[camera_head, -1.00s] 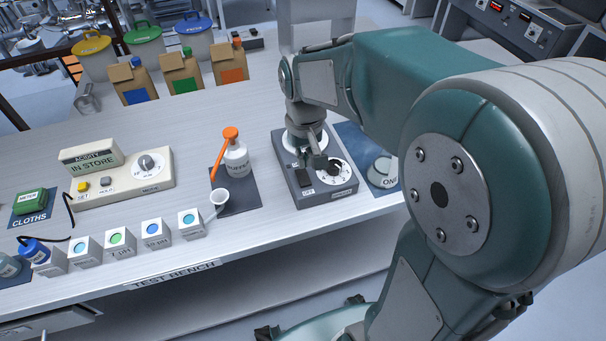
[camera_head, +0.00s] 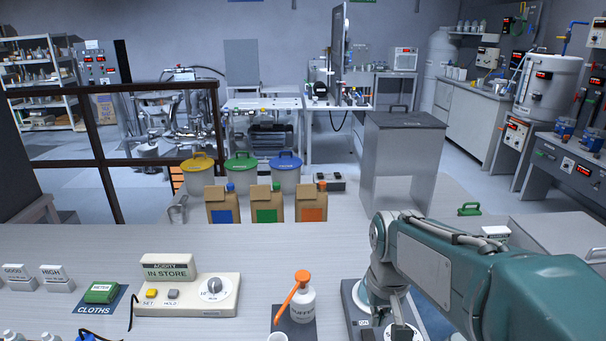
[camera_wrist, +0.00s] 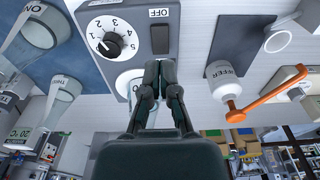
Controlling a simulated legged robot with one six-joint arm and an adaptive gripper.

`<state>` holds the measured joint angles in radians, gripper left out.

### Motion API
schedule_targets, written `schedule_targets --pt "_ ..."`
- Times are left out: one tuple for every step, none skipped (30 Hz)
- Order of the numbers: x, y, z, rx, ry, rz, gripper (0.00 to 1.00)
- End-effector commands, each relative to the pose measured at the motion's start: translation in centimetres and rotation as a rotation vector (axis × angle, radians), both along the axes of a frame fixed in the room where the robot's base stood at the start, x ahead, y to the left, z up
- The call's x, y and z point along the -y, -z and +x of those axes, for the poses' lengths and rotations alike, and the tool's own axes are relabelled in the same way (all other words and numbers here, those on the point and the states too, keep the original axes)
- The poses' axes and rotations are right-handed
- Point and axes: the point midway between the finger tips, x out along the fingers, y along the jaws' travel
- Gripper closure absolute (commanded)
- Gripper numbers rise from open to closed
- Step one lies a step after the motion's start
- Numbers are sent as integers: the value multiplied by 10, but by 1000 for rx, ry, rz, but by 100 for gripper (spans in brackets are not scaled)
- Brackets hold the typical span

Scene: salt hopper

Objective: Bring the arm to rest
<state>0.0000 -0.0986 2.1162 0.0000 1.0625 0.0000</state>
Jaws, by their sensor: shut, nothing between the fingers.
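My gripper (camera_wrist: 160,78) is shut and empty in the wrist view, its two fingertips together. It hangs over a grey stirrer-like unit (camera_wrist: 180,50) with a numbered dial (camera_wrist: 108,38) and an OFF switch (camera_wrist: 159,38).
A buffer bottle (camera_head: 301,303) with an orange spout stands left of the unit; it also shows in the wrist view (camera_wrist: 222,75). Glass flasks (camera_wrist: 62,90) stand on the unit's other side. An acidity meter (camera_head: 187,292), three brown bags (camera_head: 268,205) and lidded buckets (camera_head: 242,175) are further left and back.

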Motion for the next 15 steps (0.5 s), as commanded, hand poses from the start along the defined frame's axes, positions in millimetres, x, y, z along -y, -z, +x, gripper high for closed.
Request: schedule_targets --pt "0 -9 -11 37 0 0 100" --pt "0 -13 -17 58 0 0 100" --pt "0 -19 -25 87 0 0 100" --pt "0 -22 -31 108 0 0 100" --pt "0 -25 -38 128 0 0 100" --pt "0 -29 -46 156 0 0 100" --pt "0 -32 -52 176 0 0 100" --pt "0 -34 -58 197 0 0 100" --pt "0 -37 -66 224 0 0 100" --pt "0 -38 -72 244 0 0 100" --pt "0 -40 -78 265 0 0 100" --pt "0 -42 -86 293 0 0 100" --pt "0 -42 -92 311 0 0 100" --pt "0 -43 -97 331 0 0 100" --pt "0 -44 -103 355 0 0 100"
